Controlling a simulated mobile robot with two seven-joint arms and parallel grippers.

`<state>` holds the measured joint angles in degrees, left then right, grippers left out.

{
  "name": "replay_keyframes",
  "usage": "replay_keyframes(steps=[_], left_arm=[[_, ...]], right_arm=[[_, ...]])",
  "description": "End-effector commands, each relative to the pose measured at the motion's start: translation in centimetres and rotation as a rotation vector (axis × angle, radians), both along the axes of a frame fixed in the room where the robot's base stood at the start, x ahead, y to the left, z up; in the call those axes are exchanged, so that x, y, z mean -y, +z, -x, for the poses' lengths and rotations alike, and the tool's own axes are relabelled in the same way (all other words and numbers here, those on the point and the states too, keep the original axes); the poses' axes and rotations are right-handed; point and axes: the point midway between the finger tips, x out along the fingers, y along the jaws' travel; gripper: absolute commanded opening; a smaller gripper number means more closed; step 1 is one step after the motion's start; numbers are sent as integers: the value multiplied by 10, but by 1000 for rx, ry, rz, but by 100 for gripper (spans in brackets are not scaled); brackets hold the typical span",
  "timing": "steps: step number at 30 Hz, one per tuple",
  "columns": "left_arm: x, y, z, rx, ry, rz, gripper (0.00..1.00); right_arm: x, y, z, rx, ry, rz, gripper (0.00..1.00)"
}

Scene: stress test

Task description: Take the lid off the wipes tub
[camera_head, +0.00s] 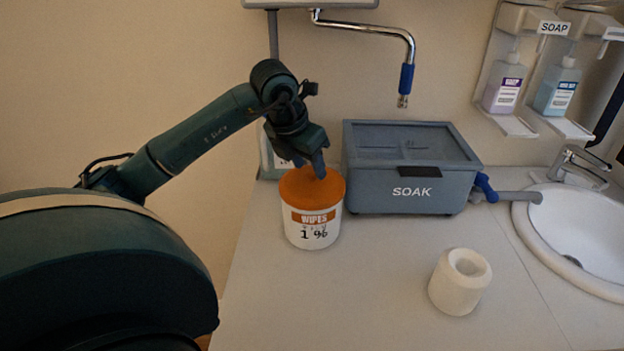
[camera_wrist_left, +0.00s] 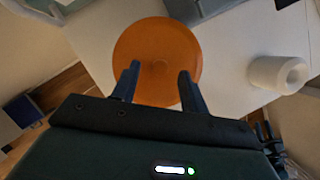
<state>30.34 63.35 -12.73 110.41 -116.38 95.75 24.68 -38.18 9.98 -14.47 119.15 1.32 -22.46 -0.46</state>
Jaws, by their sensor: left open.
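The wipes tub (camera_head: 312,232) stands upright on the counter, white with an orange label reading WIPES. Its orange lid (camera_head: 305,190) sits on top of it. In the left wrist view the round lid (camera_wrist_left: 157,45) shows from above, with a small raised spot near its middle. My left gripper (camera_head: 306,170) points down over the lid. In the left wrist view its two fingers (camera_wrist_left: 157,88) are apart, with the lid beyond and between them. I cannot tell whether the fingertips touch the lid. My right gripper is in neither view.
A grey SOAK box (camera_head: 410,205) stands close to the tub's right. A white roll (camera_head: 460,283) stands at the front right. A sink (camera_head: 585,235) is at the far right, and soap bottles (camera_head: 505,85) hang on the wall. The counter's front middle is clear.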

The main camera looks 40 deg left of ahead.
Motion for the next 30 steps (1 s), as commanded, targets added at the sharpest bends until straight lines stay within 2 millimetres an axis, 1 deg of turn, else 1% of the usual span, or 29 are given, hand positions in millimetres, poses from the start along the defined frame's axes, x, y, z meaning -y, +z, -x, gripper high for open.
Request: replay_keyframes(steps=[3,5,12,27,28,30], left_arm=[[1,-13,-5,-1,0,2,44],[1,-16,-7,0,0,1,44],[0,-18,-7,1,0,0,44],[0,-17,-7,1,0,0,3],[0,-17,-7,1,0,0,1],[0,-17,-7,2,0,0,0]], right_arm=[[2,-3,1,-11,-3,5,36],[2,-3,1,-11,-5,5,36],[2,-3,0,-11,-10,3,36],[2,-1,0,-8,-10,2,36],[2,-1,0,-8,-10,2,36],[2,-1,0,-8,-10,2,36]])
